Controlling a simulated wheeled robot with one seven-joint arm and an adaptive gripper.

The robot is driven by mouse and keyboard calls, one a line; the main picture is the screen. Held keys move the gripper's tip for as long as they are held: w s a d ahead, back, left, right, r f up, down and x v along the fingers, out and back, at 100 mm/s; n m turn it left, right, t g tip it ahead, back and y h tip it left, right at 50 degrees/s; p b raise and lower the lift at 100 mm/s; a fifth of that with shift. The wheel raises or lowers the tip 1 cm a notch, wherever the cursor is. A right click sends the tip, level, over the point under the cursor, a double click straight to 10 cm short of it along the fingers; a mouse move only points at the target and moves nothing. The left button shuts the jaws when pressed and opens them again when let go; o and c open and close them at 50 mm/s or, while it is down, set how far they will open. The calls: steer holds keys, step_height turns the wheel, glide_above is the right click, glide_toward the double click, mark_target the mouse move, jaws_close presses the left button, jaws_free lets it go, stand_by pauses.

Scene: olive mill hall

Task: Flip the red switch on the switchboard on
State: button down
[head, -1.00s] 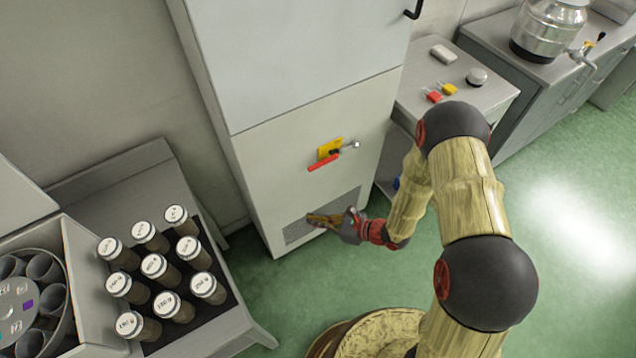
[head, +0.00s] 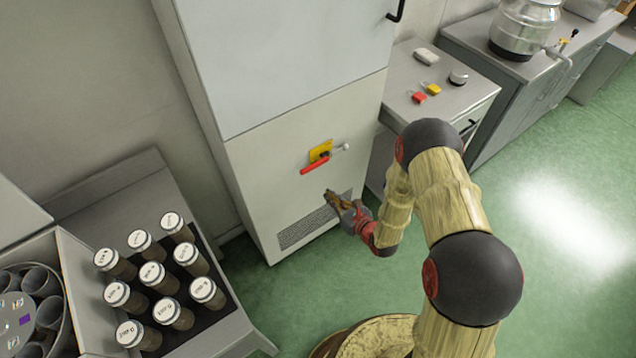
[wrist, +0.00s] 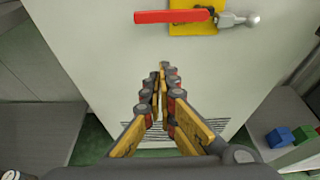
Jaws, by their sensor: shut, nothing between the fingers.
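The red switch is a red lever (head: 314,165) on a yellow plate (head: 320,151), mounted on the front of a tall light-grey cabinet (head: 265,175). The lever slants slightly in the head view; in the wrist view the red lever (wrist: 172,16) lies nearly level, pointing left from its pivot. A silver rod with a round knob (wrist: 251,20) sticks out to its right. My gripper (head: 330,194) is shut and empty, in front of the cabinet below the lever. In the wrist view my gripper's fingertips (wrist: 160,70) are together, below the lever and apart from it.
A vent grille (head: 300,232) is low on the cabinet. At left, a bench holds several capped jars (head: 152,275). Coloured blocks (wrist: 279,137) sit right in the wrist view.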

mark_target(315, 163)
steer(key=b+x, duration=0.2)
steer(key=x, duration=0.8)
step_height(315, 163, up, 4)
steer(key=shift+f, duration=0.1)
steer(key=shift+d, duration=0.15)
